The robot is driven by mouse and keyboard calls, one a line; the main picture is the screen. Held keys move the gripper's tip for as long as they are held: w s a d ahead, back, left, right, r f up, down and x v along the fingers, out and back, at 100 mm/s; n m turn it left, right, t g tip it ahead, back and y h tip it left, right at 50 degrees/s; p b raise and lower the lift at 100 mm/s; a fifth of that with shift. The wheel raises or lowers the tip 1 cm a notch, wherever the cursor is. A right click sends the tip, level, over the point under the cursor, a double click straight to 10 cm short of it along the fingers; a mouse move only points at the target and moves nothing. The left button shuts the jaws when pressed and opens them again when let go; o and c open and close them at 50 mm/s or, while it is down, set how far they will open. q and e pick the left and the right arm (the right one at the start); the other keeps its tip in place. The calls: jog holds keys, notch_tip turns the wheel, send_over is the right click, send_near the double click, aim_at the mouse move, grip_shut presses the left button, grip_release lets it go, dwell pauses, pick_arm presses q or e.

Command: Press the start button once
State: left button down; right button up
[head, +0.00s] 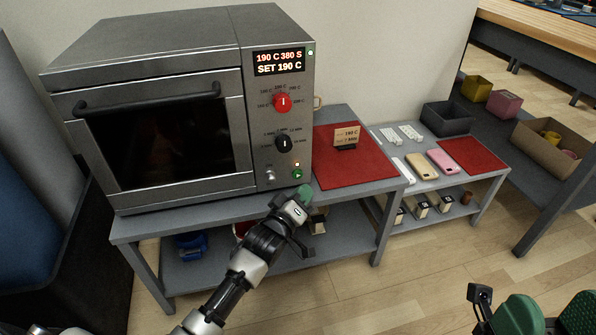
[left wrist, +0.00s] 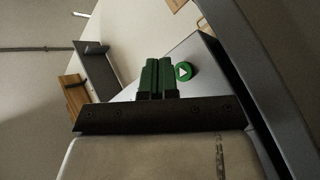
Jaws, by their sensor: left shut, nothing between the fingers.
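The mug press (head: 165,110) is a grey oven-like machine with its door shut. Its green start button (head: 298,175) is low on the right-hand panel, below a small lit lamp (head: 297,164). In the left wrist view the start button (left wrist: 184,72) shows a white triangle, just right of my fingertips. My left gripper (head: 304,191) is shut and empty, its green fingertips just below and in front of the button; contact cannot be told. My right gripper (head: 550,315) is at the lower right, partly cut off, with its green fingers apart.
The display (head: 279,62) reads 190 C 380 S, SET 190 C. A red knob (head: 283,102), a black knob (head: 284,143) and a silver switch (head: 270,175) share the panel.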

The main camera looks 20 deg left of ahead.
pick_arm(q)
jog(key=shift+s+d+p, duration=0.5)
jog(key=shift+s+d, duration=0.2)
jog(key=shift+s, duration=0.35)
